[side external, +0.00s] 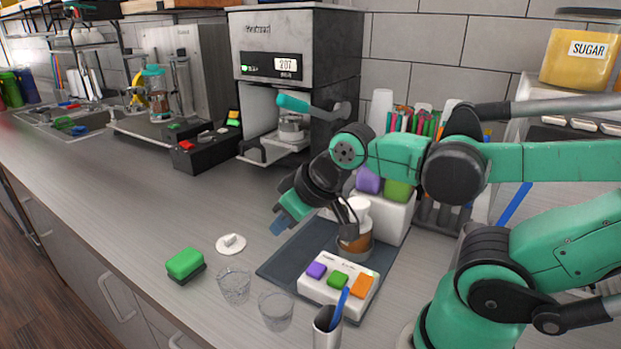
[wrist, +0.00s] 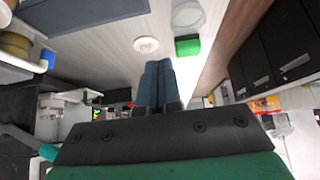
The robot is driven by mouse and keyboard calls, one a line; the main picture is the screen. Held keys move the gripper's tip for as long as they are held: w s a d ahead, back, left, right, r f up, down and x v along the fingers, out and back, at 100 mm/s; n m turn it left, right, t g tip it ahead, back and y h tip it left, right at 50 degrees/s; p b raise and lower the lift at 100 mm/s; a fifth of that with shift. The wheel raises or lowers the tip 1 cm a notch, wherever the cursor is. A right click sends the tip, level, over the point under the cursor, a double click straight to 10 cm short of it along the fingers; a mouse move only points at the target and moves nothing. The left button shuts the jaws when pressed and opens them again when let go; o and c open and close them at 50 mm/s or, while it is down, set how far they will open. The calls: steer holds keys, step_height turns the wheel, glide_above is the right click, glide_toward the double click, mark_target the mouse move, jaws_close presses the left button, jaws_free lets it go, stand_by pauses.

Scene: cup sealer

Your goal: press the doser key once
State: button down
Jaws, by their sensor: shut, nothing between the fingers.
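My gripper (side external: 283,222) is shut and empty, its blue fingers pointing down and to the left above the counter, apart from everything. In the wrist view its fingers (wrist: 157,70) lie together. A white box (side external: 338,284) with purple, green and orange keys stands in front of it on the dark mat. A black box (side external: 205,146) with red, green and yellow keys stands farther back on the left. No readable label shows which key is the doser key. A jar with brown contents (side external: 355,245) stands behind the white box, partly hidden by my arm.
A green block (side external: 185,264), a white knobbed disc (side external: 231,243) and two clear glasses (side external: 234,286) stand near the counter's front edge. A cup with a blue stick (side external: 327,325) stands in front of the white box. The counter at left centre is clear.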

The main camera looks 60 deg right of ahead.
steer(key=r+n+g+h, duration=0.2)
steer(key=n+g+h, duration=0.5)
steer(key=n, duration=2.2)
glide_above(338, 282)
steer(key=t+h, duration=0.2)
steer(key=shift+f, duration=0.2)
steer(key=shift+w, duration=0.1)
steer(key=shift+f, duration=4.4)
